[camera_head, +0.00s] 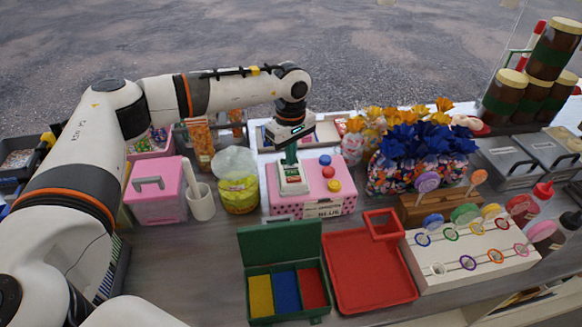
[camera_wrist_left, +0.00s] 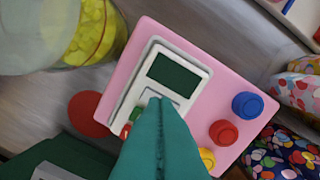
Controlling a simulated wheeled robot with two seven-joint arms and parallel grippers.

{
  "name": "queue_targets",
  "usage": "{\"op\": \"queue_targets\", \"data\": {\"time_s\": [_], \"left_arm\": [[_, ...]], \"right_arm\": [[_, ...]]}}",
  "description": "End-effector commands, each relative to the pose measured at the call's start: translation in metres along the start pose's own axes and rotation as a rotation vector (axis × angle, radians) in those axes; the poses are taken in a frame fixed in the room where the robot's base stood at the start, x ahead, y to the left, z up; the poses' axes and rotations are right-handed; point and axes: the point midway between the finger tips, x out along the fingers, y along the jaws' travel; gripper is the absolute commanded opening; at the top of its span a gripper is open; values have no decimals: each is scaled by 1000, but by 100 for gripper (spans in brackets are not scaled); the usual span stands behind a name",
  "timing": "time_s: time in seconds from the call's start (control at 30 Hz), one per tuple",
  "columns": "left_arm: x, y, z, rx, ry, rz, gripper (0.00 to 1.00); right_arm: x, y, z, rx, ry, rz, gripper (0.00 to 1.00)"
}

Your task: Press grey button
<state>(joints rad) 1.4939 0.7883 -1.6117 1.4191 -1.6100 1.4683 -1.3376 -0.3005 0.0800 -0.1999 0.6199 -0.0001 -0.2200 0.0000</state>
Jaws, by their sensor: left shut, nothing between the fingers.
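A pink box (camera_head: 315,203) stands on the counter with a white keypad device (camera_head: 287,188) on its top. In the left wrist view the device (camera_wrist_left: 198,73) has a dark green screen (camera_wrist_left: 174,75), a small green key (camera_wrist_left: 136,113) and a red key (camera_wrist_left: 125,131). A greyish patch shows just below the screen; my fingers cover most of that area, so I cannot make out a separate grey button. My left gripper (camera_head: 290,161) is shut and empty, pointing down over the device; its green fingertips (camera_wrist_left: 166,102) appear at the keys. Contact is unclear. My right gripper is out of view.
Blue (camera_head: 325,160), red (camera_head: 328,172) and yellow (camera_head: 334,185) round buttons sit beside the device on the box. A yellow-filled jar (camera_head: 239,190) stands left. An open green case (camera_head: 280,248) and red tray (camera_head: 345,262) lie in front. Wrapped sweets (camera_head: 419,155) stand right.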

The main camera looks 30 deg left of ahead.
Motion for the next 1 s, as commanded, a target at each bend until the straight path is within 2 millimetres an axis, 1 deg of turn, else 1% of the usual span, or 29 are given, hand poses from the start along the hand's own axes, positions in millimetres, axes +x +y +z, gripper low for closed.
{"op": "queue_targets", "data": {"time_s": [0.57,0.77,1.0], "left_arm": [[13,0,0,0,0,0,0],[5,0,0,0,0,-1,0],[-19,0,0,0,0,0,0]], "right_arm": [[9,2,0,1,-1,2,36],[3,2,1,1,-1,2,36],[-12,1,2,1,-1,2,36]]}}
